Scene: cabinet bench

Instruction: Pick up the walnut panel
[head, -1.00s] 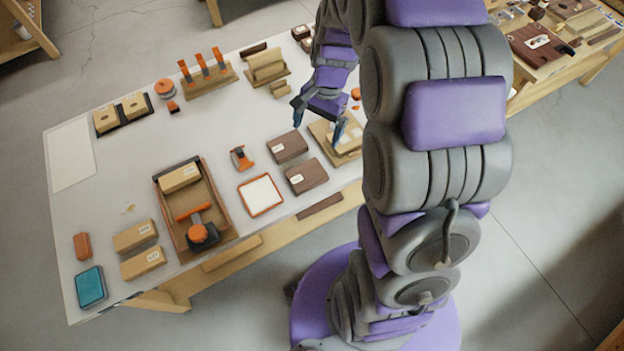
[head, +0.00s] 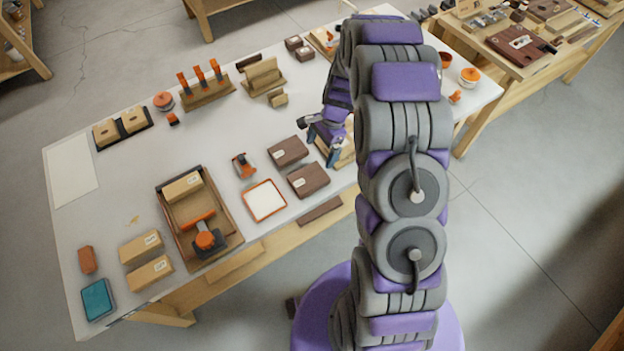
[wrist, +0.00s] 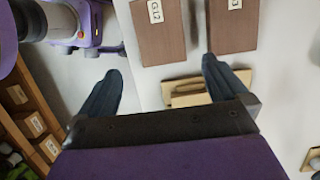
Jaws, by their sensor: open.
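Two dark brown, walnut-coloured blocks with white labels lie flat, side by side, near the table's front edge. One is the front block (head: 308,180), and the other is the rear block (head: 287,151). In the wrist view they show at the top as a left block reading G12 (wrist: 158,30) and a right block (wrist: 232,25) with a partly legible label. I cannot tell which one is the walnut panel. My gripper (head: 319,143) is open and empty, just right of the blocks and above the table. Its spread fingers (wrist: 162,70) show in the wrist view, apart from both blocks.
A light wooden board with a raised piece (wrist: 195,92) lies close by my fingers. An orange-rimmed white tray (head: 264,201) and an orange-and-dark tool (head: 243,166) lie left of the blocks. A wooden tray (head: 225,240) stands further left. The table's centre is mostly clear.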

